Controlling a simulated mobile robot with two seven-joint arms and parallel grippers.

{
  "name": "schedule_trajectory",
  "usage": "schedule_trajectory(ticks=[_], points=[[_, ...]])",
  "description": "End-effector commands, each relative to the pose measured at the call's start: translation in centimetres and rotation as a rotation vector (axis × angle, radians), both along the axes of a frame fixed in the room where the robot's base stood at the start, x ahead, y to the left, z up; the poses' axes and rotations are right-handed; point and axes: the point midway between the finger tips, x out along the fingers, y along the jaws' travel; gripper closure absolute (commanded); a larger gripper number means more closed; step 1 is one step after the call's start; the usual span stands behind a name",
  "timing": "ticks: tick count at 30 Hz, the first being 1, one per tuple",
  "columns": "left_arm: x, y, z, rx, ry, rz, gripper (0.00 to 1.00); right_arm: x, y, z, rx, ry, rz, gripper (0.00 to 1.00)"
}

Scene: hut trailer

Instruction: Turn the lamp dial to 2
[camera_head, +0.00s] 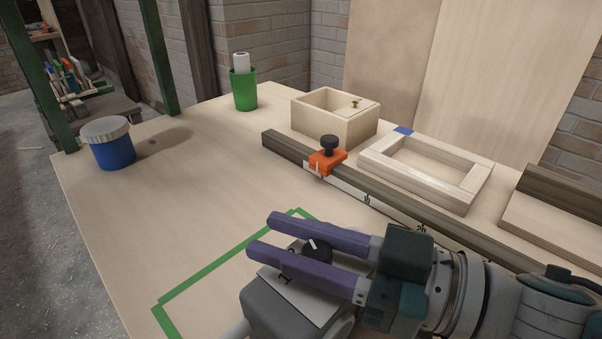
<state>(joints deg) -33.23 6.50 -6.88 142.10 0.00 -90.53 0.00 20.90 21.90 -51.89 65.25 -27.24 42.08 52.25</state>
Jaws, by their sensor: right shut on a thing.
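The lamp dial (317,249) is a round black knob with a white pointer line, on the pale top plate of a grey lamp base (268,313) at the bottom of the head view. A printed 1 shows on the plate left of the dial; another mark beside it is partly covered. The pointer line slants toward the upper left of the picture. My right gripper (264,236) comes in from the right, its two purple fingers on either side of the dial, shut on it. The fingers hide part of the plate and its other marks. My left gripper is not in view.
A green tape outline (203,275) lies around the base. A dark rail with an orange stop (327,161) runs behind, with a wooden frame (425,172) and box (335,121) beyond. A blue jar (113,152) and green cup (243,92) stand left. The table's left middle is clear.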

Motion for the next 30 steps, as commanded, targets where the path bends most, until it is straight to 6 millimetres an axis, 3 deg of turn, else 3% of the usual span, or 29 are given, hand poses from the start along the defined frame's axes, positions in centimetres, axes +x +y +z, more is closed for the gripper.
schedule_trajectory(ticks=[1, 6, 15, 30], points=[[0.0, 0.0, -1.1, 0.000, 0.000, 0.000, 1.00, 0.1, 0.0, -0.5, -0.005, -0.007, 0.043, 1.00], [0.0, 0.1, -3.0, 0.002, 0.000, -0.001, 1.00, -0.3, 0.1, -0.6, -0.003, -0.005, 0.180, 1.00], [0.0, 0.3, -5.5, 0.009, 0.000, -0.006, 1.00, -0.9, 0.2, -0.4, 0.000, -0.001, 0.347, 1.00], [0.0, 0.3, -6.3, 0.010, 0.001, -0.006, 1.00, -1.2, 0.3, 0.0, 0.002, 0.002, 0.415, 1.00]])
